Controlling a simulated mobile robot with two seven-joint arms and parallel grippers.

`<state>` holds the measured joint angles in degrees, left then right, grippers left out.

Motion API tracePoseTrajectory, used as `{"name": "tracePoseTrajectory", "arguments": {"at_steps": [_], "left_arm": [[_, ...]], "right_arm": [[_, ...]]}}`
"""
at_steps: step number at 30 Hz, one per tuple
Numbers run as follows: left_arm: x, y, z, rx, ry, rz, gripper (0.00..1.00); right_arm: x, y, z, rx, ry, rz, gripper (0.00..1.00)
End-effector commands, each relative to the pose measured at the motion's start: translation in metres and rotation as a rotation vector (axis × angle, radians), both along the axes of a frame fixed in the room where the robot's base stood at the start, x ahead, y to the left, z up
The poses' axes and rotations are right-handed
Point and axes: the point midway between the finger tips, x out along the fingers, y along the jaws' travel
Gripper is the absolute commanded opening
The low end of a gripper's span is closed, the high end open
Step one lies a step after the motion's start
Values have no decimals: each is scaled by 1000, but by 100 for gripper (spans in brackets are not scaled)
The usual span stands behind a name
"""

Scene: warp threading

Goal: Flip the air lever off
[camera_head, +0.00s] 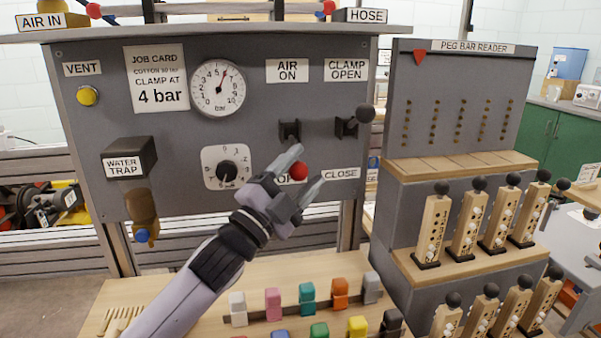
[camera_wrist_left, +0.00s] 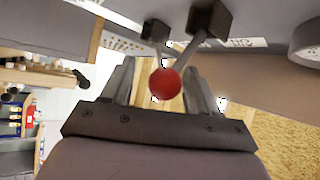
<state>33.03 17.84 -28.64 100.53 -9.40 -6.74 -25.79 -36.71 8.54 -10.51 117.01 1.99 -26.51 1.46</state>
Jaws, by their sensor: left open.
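The air lever's red knob (camera_head: 299,171) shows below its dark bracket (camera_head: 290,130), under the AIR ON label (camera_head: 287,70). The lever points downward, with its knob in front of a lower label that is mostly hidden. My left gripper (camera_head: 306,167) is open, one finger on each side of the knob. In the left wrist view the red knob (camera_wrist_left: 165,83) lies between the tips of the open left gripper (camera_wrist_left: 162,82). A gap shows beside it, and I cannot tell whether a finger touches it. My right gripper is not in view.
The clamp lever's black knob (camera_head: 365,113) stands up and outward close on the right. A gauge (camera_head: 218,88) and a dial (camera_head: 226,168) are left on the panel. The peg bar reader (camera_head: 455,100) stands right, above several wooden bars. Coloured blocks line the table below.

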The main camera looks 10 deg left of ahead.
Motion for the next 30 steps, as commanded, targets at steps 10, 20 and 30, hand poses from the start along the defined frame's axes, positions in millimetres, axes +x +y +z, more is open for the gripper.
{"name": "tracePoseTrajectory", "arguments": {"at_steps": [10,20,30], "left_arm": [[-25,15,-14,1,0,1,60],[-53,31,-30,0,3,1,60],[-56,33,-30,0,1,-1,60]], "right_arm": [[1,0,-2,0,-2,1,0],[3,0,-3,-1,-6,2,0],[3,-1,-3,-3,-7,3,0]]}}
